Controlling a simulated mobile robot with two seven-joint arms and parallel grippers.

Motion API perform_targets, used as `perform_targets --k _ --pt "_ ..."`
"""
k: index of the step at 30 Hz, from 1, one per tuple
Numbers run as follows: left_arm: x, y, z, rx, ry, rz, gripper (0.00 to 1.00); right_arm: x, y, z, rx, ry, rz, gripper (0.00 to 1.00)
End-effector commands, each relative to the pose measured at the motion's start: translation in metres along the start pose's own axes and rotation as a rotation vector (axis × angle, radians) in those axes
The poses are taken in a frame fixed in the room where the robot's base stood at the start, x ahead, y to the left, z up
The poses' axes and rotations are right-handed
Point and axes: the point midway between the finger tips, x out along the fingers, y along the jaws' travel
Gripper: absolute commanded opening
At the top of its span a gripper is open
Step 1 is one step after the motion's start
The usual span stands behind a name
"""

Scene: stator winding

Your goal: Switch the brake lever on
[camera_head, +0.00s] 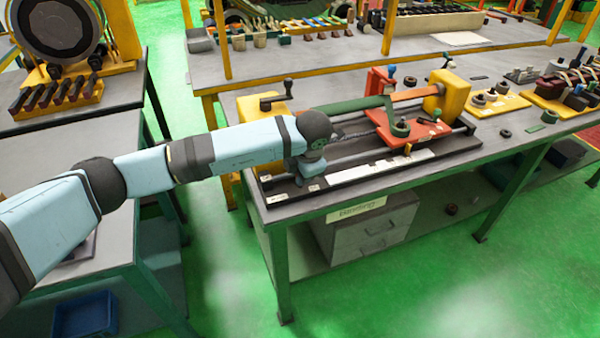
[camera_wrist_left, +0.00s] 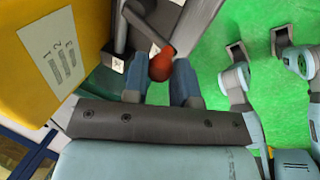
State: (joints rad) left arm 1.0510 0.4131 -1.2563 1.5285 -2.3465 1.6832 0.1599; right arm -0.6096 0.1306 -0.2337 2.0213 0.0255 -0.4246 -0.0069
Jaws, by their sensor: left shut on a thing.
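The brake lever shows in the left wrist view as a dark grey arm (camera_wrist_left: 143,28) ending in a red-orange knob (camera_wrist_left: 161,66). It stands beside a yellow housing (camera_wrist_left: 35,50) with a white label marked 1, 2 and 3. My left gripper (camera_wrist_left: 160,84) has one blue-grey finger on each side of the knob and is shut on it. In the head view, my left gripper (camera_head: 306,172) is at the front left of the winding machine (camera_head: 370,170), and the lever is hidden there. My right gripper is not clearly in view.
The machine has yellow end blocks (camera_head: 445,98), a red carriage (camera_head: 408,128) and a green arm (camera_head: 350,109) close behind my left wrist. Loose parts lie on the table's right side. A second bench (camera_head: 60,150) stands at left. Green floor is clear in front.

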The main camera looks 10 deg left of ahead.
Motion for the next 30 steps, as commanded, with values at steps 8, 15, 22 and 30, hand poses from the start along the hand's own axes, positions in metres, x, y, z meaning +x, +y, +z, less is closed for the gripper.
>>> perform_targets --k 8,15,22,30 --pt "-0.002 0.001 0.001 -0.001 -0.003 0.002 0.3 0.0 0.0 0.0 0.001 0.0 0.0 0.5" --pt "-0.001 0.001 0.0 0.0 -0.002 0.001 0.51 0.0 0.0 0.001 0.001 -0.002 0.0 0.5" --pt "-0.007 0.001 0.001 0.001 -0.003 0.0 0.51 0.001 0.0 0.002 0.001 -0.004 0.0 0.5" --pt "-0.059 0.001 0.001 0.002 -0.005 0.004 0.51 0.003 0.0 0.005 0.003 -0.006 -0.001 0.5"
